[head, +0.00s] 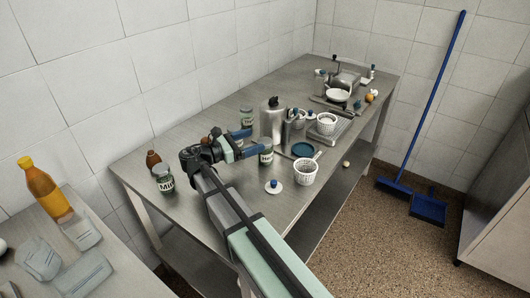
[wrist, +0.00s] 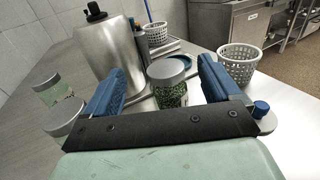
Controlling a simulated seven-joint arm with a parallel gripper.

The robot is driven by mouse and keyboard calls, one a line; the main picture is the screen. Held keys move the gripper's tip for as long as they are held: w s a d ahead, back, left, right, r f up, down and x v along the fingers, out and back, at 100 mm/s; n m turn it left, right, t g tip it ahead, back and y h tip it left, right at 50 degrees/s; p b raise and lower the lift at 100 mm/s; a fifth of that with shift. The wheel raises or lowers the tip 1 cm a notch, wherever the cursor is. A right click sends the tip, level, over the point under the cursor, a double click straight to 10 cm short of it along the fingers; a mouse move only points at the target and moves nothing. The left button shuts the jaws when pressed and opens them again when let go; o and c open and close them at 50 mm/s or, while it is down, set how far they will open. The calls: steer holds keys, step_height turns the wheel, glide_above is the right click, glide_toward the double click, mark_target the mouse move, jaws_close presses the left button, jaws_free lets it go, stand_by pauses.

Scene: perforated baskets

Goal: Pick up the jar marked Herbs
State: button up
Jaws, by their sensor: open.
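A glass jar with green contents and a silver lid (wrist: 170,88) stands upright between and slightly beyond the fingers of my gripper (wrist: 160,85) in the wrist view. It appears in the head view (head: 266,155) beside the blue fingertips (head: 255,144), with its label too small to read surely. My gripper is open and empty, its fingers on either side of the jar's line. Another green-labelled jar (head: 246,118) stands farther back, toward the wall. In the wrist view, two silver-lidded jars, a farther one (wrist: 46,90) and a nearer one (wrist: 66,118), are left of the left finger.
A metal canister (head: 272,121) stands beyond the gripper. A white perforated basket (head: 306,172) is to the right, and a white blue-knobbed lid (head: 274,187) lies near the front edge. A jar with a dark-lettered label (head: 164,182) and a brown bottle (head: 153,160) stand left.

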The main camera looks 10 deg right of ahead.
mark_target(271, 147)
steer(key=f, duration=0.4)
steer(key=shift+s+d+f, duration=0.15)
steer(key=shift+d+f, duration=0.05)
steer(key=shift+f, duration=0.15)
steer(key=shift+d+f, duration=0.1)
steer(key=shift+d, duration=0.1)
steer(key=shift+x, duration=3.55)
steer(key=shift+c, duration=0.5)
